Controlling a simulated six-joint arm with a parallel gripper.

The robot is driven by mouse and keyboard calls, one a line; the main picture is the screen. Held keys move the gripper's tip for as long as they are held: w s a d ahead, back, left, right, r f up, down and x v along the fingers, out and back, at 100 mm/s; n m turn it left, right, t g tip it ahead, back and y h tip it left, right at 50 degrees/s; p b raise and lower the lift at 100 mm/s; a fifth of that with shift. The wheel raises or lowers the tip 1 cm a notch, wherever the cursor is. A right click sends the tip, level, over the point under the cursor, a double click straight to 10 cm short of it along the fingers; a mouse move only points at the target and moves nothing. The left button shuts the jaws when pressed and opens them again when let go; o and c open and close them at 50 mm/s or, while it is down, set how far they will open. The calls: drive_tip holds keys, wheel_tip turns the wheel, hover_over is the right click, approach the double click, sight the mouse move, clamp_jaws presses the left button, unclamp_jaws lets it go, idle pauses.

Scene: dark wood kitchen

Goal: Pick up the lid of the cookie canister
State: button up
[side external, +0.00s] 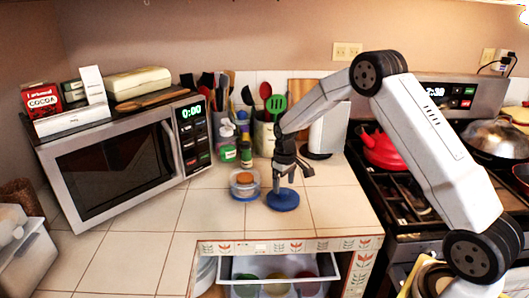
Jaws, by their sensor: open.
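The cookie canister (239,190) appears to be the small clear round container on the tiled counter, with something orange-brown at its top and blue at its base. A flat, round blue lid (283,201) lies on the counter just right of it. My gripper (291,174) points down above the lid, with its fingers apart and nothing seen between them. It looks a little above the lid, but the exact gap is hard to tell from this view.
A microwave (120,160) stands at left, with boxes on top. Bottles (228,153) and a utensil crock (264,138) stand behind the canister. An open drawer (275,267) juts out below. Front counter tiles are clear.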

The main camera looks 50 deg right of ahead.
sight(283, 196)
drive_tip(key=shift+f, duration=1.5)
clamp_jaws()
